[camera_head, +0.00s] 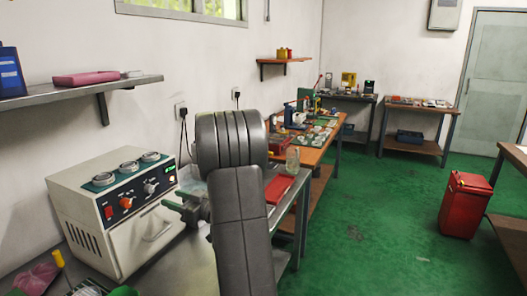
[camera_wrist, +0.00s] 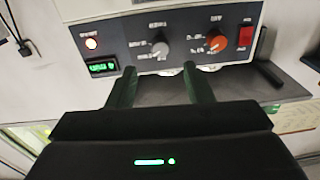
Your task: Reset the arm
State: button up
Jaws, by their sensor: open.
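My gripper (camera_wrist: 156,83) shows in the wrist view with its two dark fingers apart and nothing between them. It is in front of the panel of a cream machine (camera_wrist: 120,28). The panel has a grey knob (camera_wrist: 160,49), an orange-red knob (camera_wrist: 216,42), a red switch (camera_wrist: 246,38), a lit round lamp (camera_wrist: 91,43) and a small green display (camera_wrist: 102,66). In the head view the machine (camera_head: 95,225) stands on the bench at the left, and my grey arm reaches up in the middle, hiding part of the bench.
A wall shelf (camera_head: 75,88) with a pink case (camera_head: 86,78) hangs above the machine. A long cluttered workbench (camera_head: 308,148) runs along the wall behind my arm. A red bin (camera_head: 466,205) stands at the right. The green floor (camera_head: 375,235) between is clear.

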aim_at(152, 191)
jog(key=p+x, duration=0.1)
jog(key=x, duration=0.7)
jog(key=shift+w+a, duration=0.1)
jog(key=shift+a, duration=0.2)
jog(key=shift+d, duration=0.1)
